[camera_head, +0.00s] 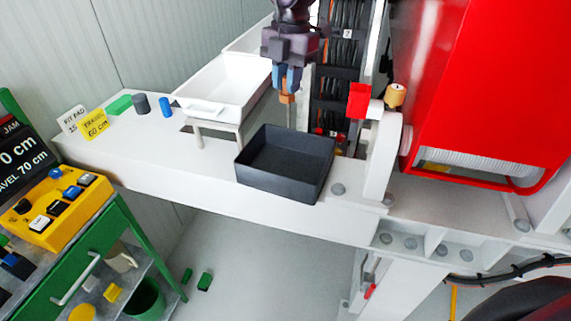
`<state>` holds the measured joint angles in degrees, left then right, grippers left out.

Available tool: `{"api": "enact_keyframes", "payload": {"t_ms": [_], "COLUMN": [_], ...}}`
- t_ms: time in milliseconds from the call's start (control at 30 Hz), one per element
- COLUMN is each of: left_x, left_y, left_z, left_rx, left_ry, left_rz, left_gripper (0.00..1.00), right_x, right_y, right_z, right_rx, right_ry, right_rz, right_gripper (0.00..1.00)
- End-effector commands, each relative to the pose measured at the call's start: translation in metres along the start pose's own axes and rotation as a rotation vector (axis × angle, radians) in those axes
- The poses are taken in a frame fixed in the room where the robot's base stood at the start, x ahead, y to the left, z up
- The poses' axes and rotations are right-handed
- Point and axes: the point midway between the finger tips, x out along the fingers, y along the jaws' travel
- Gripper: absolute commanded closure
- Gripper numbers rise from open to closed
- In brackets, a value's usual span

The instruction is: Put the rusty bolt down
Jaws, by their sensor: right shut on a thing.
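My right gripper (286,84) comes in from the top of the head view and points down. Its blue fingers are shut on the rusty bolt (288,98), whose orange-brown upper part shows just below the fingertips. A thin grey shank hangs down from it, upright, in line with the back wall of the black tray (259,177). I cannot tell whether the shank's lower end touches the tray or hangs behind or above it. The black tray looks empty and sits on the white beam (180,189). My left gripper is not in view.
A white tray (199,105) on a small stand is left of the bolt. A white post (383,160) and red housing (480,75) bound the right side.

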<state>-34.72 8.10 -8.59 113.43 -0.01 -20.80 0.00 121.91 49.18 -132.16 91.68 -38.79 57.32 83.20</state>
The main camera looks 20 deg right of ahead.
Motion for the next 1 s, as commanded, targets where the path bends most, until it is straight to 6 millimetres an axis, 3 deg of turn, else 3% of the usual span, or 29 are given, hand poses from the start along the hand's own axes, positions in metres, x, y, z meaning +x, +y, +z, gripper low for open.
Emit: {"api": "enact_keyframes", "payload": {"t_ms": [167, 700, 1000], "left_x": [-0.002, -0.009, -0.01], "left_y": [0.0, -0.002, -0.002], "left_z": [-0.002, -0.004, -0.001], "left_rx": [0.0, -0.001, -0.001], "left_ry": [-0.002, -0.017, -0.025], "left_rz": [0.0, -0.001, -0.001], "left_gripper": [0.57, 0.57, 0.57], "right_x": [0.026, 0.138, 0.158], "right_y": [-0.001, -0.001, 0.0], "right_z": [0.003, 0.017, 0.02], "right_rx": [0.011, 0.007, 0.007], "right_ry": [0.001, 0.0, -0.001], "right_rz": [-0.005, -0.003, -0.001], "right_gripper": [1.0, 1.0, 1.0]}}
